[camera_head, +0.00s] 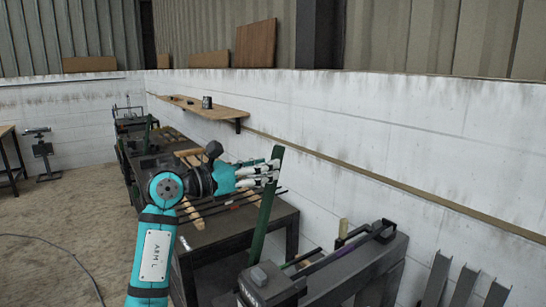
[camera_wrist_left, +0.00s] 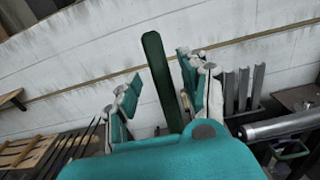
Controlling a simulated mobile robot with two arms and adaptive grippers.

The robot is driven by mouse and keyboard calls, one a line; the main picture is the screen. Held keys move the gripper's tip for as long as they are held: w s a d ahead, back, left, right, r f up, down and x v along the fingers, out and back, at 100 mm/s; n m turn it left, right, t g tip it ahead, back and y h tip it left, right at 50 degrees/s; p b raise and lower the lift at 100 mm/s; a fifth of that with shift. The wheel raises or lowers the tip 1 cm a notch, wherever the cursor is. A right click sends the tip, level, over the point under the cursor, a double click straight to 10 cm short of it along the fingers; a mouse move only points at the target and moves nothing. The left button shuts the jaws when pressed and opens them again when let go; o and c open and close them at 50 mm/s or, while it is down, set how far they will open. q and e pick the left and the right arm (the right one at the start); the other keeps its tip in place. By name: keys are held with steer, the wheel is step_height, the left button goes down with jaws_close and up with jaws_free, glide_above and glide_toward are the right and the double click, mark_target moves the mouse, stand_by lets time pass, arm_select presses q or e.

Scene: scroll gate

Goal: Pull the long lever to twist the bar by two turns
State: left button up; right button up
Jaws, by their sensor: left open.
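A long green lever (camera_head: 264,215) stands upright, leaning slightly, beside the dark workbench (camera_head: 225,232) in the head view. My left gripper (camera_head: 258,174) is at its upper part, with the fingers reaching toward it from the left. In the left wrist view the lever (camera_wrist_left: 162,80) rises between the two open fingers of my left gripper (camera_wrist_left: 160,92), nearer the right finger. Whether a finger touches it is unclear. The lever's lower end is hidden in both views. The bar to be twisted cannot be made out for certain. My right gripper is not in view.
A dark machine (camera_head: 345,272) stands at the lower right, close to the lever. Thin rods (camera_head: 236,200) lie on the workbench. A wooden shelf (camera_head: 215,110) juts from the white wall (camera_head: 400,135) behind. Open floor (camera_head: 60,225) lies to the left.

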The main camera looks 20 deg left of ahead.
mark_target(273, 195)
arm_select(q)
steer(key=shift+p+x, duration=0.3)
steer(key=shift+x, duration=1.25)
jaws_close()
